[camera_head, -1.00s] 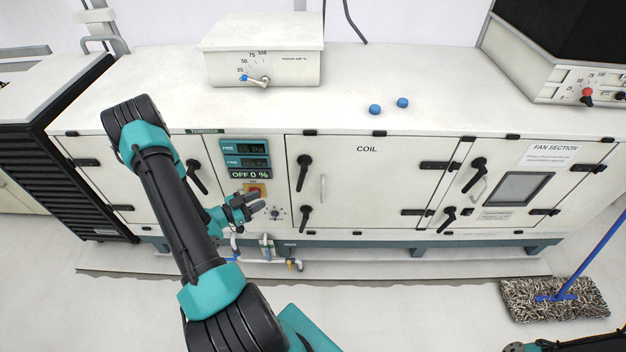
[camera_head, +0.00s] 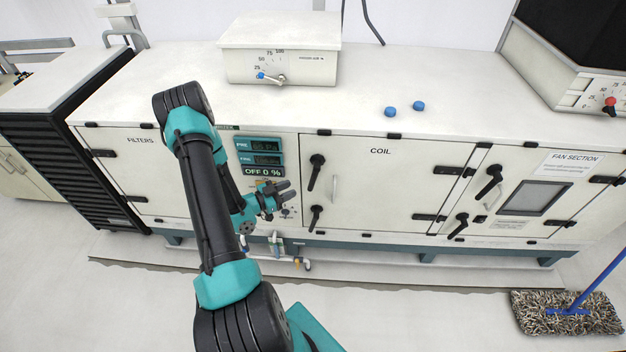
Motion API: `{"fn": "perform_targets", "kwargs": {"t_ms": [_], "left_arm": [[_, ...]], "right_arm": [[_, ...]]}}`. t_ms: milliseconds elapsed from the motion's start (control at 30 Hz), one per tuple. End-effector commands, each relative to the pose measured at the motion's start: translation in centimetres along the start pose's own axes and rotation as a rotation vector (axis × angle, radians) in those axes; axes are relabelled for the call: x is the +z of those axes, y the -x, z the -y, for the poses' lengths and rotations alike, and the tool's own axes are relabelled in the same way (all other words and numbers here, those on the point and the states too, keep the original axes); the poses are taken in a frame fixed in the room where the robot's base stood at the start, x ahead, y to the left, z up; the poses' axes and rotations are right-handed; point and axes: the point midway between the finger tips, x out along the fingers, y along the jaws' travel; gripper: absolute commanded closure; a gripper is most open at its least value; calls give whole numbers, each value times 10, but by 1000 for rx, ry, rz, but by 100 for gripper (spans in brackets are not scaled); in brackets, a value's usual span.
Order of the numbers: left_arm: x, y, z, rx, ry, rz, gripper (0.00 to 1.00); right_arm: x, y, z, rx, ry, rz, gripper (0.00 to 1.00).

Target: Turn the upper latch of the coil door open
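The coil door (camera_head: 385,190) is a white panel marked COIL, in the middle of the machine's front, and it is closed. Its upper latch (camera_head: 316,172) is a black lever near the door's upper left edge, hanging downward with a slight tilt. A lower black latch (camera_head: 316,217) sits below it. My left gripper (camera_head: 286,191) is in front of the control panel, just left of the two latches and apart from them. Its dark fingers point right and look parted, with nothing between them. My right gripper is not in view.
A display panel (camera_head: 260,158) reads OFF 0 %. The fan section door (camera_head: 525,200) is to the right. Two blue knobs (camera_head: 391,112) lie on the machine's top. A mop (camera_head: 568,312) is on the floor at lower right. Pipes (camera_head: 280,252) run below the panel.

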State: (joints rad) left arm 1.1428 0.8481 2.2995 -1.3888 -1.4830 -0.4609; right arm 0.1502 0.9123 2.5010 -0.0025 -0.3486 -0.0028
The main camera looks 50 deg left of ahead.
Motion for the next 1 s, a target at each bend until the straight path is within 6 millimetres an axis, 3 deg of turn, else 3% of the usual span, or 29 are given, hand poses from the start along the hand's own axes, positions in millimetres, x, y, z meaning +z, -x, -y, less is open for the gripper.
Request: {"fn": "perform_targets", "kwargs": {"t_ms": [600,1000], "left_arm": [[0,-91,-1,3,0,0,66],[0,-101,0,0,0,1,66]], "right_arm": [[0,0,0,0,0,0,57],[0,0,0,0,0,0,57]]}}
